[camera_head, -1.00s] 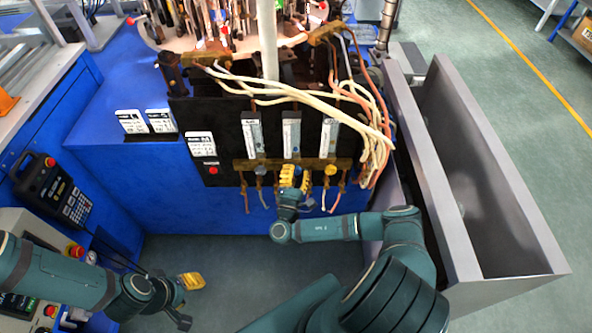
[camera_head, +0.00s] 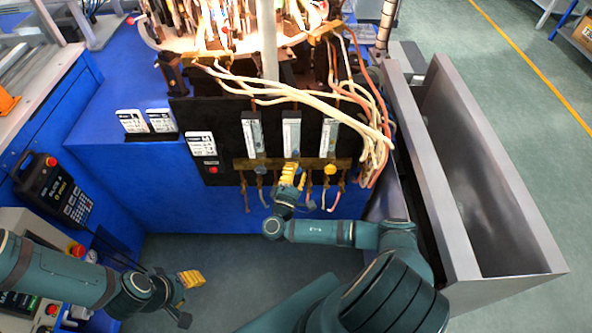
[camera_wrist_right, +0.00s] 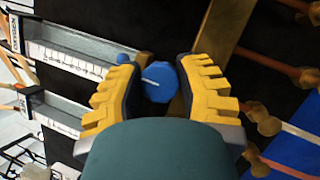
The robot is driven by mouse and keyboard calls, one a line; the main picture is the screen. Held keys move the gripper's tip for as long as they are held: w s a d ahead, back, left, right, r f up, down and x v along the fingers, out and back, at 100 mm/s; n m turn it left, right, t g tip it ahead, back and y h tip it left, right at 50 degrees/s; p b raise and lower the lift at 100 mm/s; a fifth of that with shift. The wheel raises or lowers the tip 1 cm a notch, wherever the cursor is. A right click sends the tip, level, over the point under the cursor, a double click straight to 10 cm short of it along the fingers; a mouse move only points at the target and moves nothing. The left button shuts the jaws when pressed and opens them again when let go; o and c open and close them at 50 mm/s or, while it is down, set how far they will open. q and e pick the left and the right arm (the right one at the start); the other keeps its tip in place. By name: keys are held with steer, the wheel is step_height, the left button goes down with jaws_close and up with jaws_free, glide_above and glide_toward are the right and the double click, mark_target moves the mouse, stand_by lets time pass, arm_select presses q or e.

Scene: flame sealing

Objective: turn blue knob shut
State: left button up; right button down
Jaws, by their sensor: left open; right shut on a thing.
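The blue knob (camera_wrist_right: 160,82) sits between the two yellow fingers of my right gripper (camera_wrist_right: 160,88) in the right wrist view. A short pale line marks its face. My right gripper is shut on this knob. In the head view my right gripper (camera_head: 289,173) is at the middle of the brass rail, under the middle flow meter (camera_head: 291,136), and hides the knob there. My left gripper (camera_head: 191,280) is open and empty, low at the left, well away from the panel.
Pale hoses (camera_head: 300,92) loop above. A grey metal bin (camera_head: 448,190) stands right of the panel. A black control pendant (camera_head: 55,188) is at the left.

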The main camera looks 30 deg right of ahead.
steer(key=c, duration=0.6)
jaws_free()
steer(key=shift+a, duration=0.1)
steer(key=v, duration=0.7)
steer(key=shift+s, duration=0.2)
